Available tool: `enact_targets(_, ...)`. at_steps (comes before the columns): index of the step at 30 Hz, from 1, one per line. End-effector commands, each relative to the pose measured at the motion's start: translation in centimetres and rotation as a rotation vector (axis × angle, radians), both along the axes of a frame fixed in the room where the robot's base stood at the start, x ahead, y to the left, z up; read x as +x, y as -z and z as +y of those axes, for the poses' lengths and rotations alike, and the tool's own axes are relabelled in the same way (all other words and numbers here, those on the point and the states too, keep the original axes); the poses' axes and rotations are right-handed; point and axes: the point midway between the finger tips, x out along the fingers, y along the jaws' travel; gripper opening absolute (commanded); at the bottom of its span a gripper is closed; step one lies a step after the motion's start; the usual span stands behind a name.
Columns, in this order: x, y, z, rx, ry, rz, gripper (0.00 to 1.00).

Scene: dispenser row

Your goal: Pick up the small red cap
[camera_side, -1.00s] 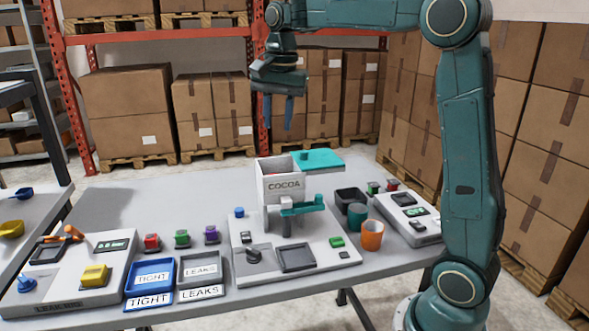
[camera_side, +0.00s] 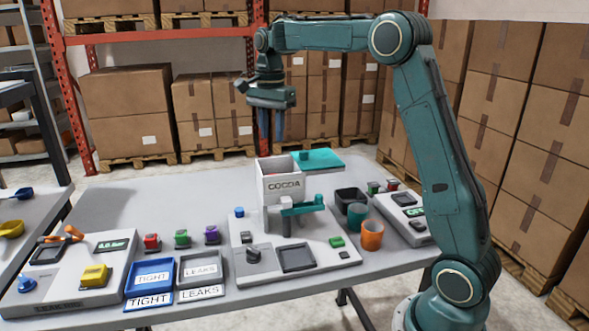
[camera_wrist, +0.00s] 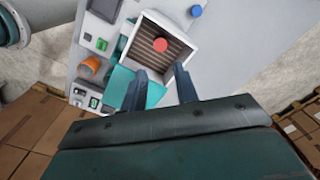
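A round red cap-like piece (camera_wrist: 160,45) shows in the wrist view inside the open top of the white COCOA hopper (camera_wrist: 146,22), over its ribbed interior. In the side view the hopper (camera_side: 279,186) stands on the middle machine, and only a trace of red shows inside it. My gripper (camera_side: 271,136) hangs empty above and slightly behind the hopper, pointing down. In the wrist view my gripper (camera_wrist: 161,82) has its two fingers apart, near the hopper's lower edge and short of the red piece, with nothing between them.
A teal lid (camera_side: 318,160) extends beside the hopper. Right of it stand a black bin (camera_side: 350,197), a teal cup (camera_side: 357,215) and an orange cup (camera_side: 372,236). Red (camera_side: 152,242), green and purple pieces stand left, near the TIGHT (camera_side: 151,262) and LEAKS trays.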

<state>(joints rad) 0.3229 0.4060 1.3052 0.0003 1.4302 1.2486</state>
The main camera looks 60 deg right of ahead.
Motion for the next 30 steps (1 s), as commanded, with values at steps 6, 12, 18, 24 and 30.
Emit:
enact_targets(6,-0.1,3.4,0.0,0.001,-0.001,0.003,0.30)
enact_targets(12,0.0,5.6,0.0,0.001,-0.001,0.002,0.30)
enact_targets(18,0.0,6.3,0.0,0.000,-0.001,0.001,0.30)
enact_targets(24,0.0,6.6,0.0,0.001,-0.001,0.002,0.30)
enact_targets(30,0.0,8.4,0.1,0.001,-0.001,0.003,0.30)
